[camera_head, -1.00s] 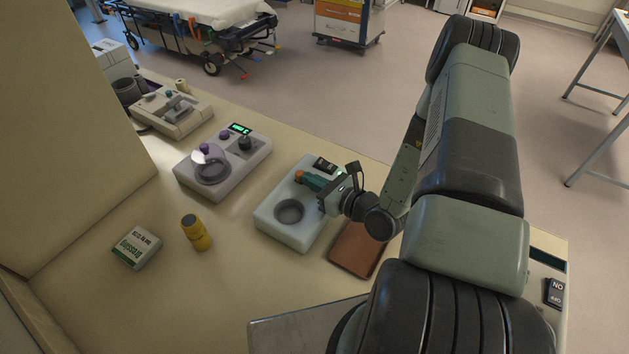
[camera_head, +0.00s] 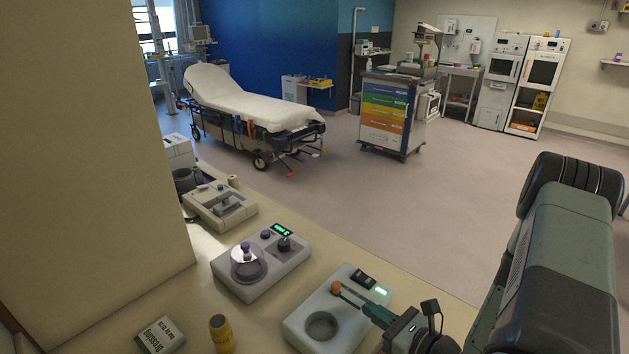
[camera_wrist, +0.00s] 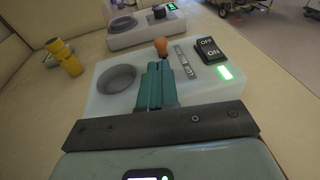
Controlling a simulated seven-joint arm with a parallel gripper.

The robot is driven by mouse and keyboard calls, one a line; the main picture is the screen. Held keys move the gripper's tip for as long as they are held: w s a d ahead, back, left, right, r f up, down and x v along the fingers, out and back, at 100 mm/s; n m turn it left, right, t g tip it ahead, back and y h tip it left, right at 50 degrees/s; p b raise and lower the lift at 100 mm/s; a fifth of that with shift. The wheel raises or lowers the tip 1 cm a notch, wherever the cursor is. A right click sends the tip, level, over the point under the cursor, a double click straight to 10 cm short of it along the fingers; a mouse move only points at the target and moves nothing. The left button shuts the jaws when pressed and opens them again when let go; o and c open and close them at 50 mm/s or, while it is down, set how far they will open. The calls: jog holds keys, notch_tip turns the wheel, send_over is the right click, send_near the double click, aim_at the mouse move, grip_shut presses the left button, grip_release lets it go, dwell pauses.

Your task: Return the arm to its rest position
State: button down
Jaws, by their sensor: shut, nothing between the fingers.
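My gripper (camera_head: 367,310) has its green fingers shut together with nothing between them. It is over the right part of a pale device (camera_head: 301,330) with a round dark well. An orange knob (camera_head: 336,288) on a dark stem stands just beyond the fingertips. In the wrist view my shut fingers (camera_wrist: 157,70) point at the orange knob (camera_wrist: 161,46), which looks free of them. The device's rocker switch (camera_wrist: 208,50), marked OFF and ON, and its lit green display (camera_wrist: 225,72) are right of the fingers.
A second device with a clear-covered dish (camera_head: 262,265) and a beige device (camera_head: 220,207) stand farther along the counter. A yellow bottle (camera_head: 221,334) and a dressing box (camera_head: 160,336) are at the near left. A tall beige panel (camera_head: 90,150) rises at left. Open floor lies beyond the counter.

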jog(key=s+a+r+n+g+y, duration=0.1)
jog(key=s+a+r+n+g, duration=0.1)
jog(key=a+r+n+g, duration=0.35)
jog(key=s+a+r+n+g+y, duration=0.1)
jog(key=a+r+n+g, duration=0.15)
jog(key=r+n, duration=0.55)
jog(key=s+a+r+n+g+y, duration=0.15)
jog(key=a+r+n+g, duration=0.3)
jog(key=r, duration=0.45)
jog(key=s+d+r+n+t+h, duration=0.5)
jog(key=s+d+r+n+h, duration=0.2)
jog(key=s+r+n+h, duration=0.4)
notch_tip(320, 180, up, 3)
jog(key=shift+s+d+f+h, duration=0.1)
jog(key=shift+s+d+h, duration=0.2)
jog(key=shift+h, duration=0.65)
